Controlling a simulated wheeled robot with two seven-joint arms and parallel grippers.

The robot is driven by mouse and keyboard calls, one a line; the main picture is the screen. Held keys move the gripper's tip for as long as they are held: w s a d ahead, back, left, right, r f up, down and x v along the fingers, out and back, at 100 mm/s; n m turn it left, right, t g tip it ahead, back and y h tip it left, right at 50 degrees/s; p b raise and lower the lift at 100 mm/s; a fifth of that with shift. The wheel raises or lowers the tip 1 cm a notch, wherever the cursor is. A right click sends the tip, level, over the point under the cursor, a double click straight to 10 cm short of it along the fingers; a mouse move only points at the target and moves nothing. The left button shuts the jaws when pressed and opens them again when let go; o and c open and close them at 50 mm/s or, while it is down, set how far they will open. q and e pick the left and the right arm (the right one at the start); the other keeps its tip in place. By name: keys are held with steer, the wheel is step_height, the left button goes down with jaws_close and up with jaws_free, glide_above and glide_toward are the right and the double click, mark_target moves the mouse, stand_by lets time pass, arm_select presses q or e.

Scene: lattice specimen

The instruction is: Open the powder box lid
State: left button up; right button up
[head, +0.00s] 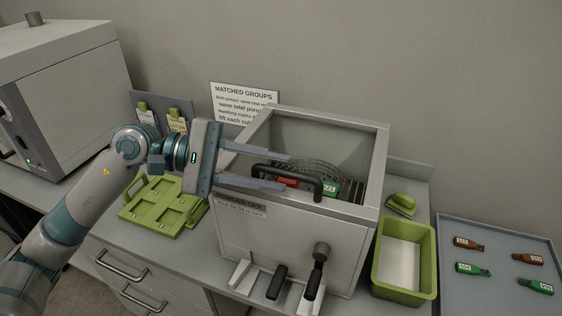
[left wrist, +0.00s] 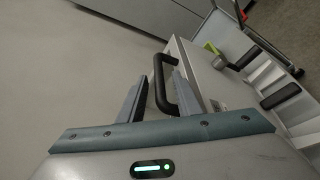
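The powder box (head: 296,244) is a pale grey bin in the middle of the head view. Its interior shows from above, with a round wire rack (head: 318,172) holding a red and a green piece. A black arched handle (head: 318,188) stands at the front of its top; whether a clear lid lies there I cannot tell. My left gripper (head: 288,173) reaches in from the left with its fingers apart, one beyond the handle and one near its front side. In the left wrist view the handle (left wrist: 158,80) shows partly between the open fingers; contact is unclear. My right gripper is out of view.
A green tray (head: 165,228) lies left of the box. A green bin (head: 376,278) and a grey tray (head: 500,247) with tagged green and brown pieces are to the right. Black-gripped levers (head: 320,262) project at the box's front. A large grey machine (head: 68,110) stands far left.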

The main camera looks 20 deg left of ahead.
arm_select(q)
steer(key=shift+x, duration=0.95)
steer(key=shift+c, duration=0.7)
jaws_close()
steer(key=shift+r+p, duration=0.1)
steer(key=shift+p, duration=0.2)
